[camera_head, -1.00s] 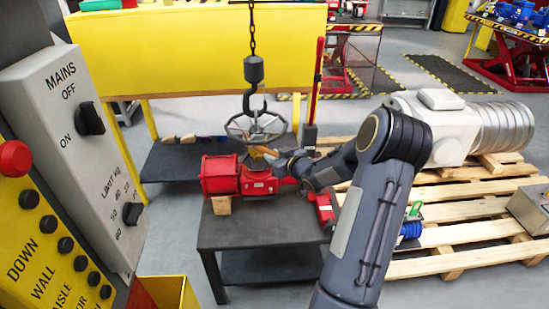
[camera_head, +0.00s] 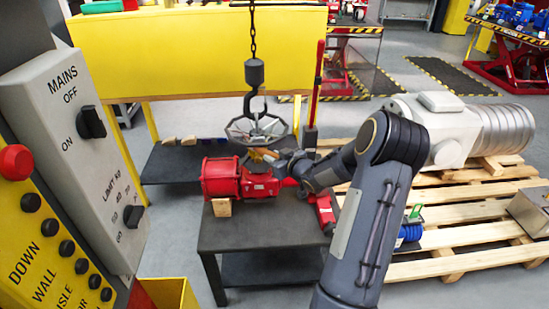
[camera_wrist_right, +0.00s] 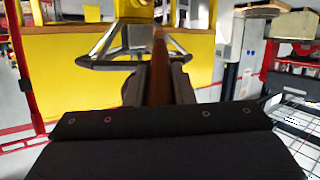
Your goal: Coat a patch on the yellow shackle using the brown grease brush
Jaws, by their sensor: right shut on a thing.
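My right gripper (camera_head: 283,163) is by the red valve actuator, just below and right of the hanging grey handwheel (camera_head: 236,134). In the right wrist view my right gripper (camera_wrist_right: 159,88) is shut on the brown grease brush (camera_wrist_right: 158,58), which points away from the gripper toward the wheel's frame. A small yellow piece (camera_head: 257,155), perhaps the shackle, shows under the handwheel. In the wrist view a yellow piece (camera_wrist_right: 134,9) shows at the top, close to the brush's far end. Whether brush and yellow piece touch cannot be told. My left gripper is not in view.
The red actuator (camera_head: 222,178) lies on a dark table (camera_head: 262,231) with a wooden block under it. The hook (camera_head: 255,97) and chain hang above. A wooden pallet (camera_head: 460,235) is at right, the control panel (camera_head: 75,150) at left. The table's front is clear.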

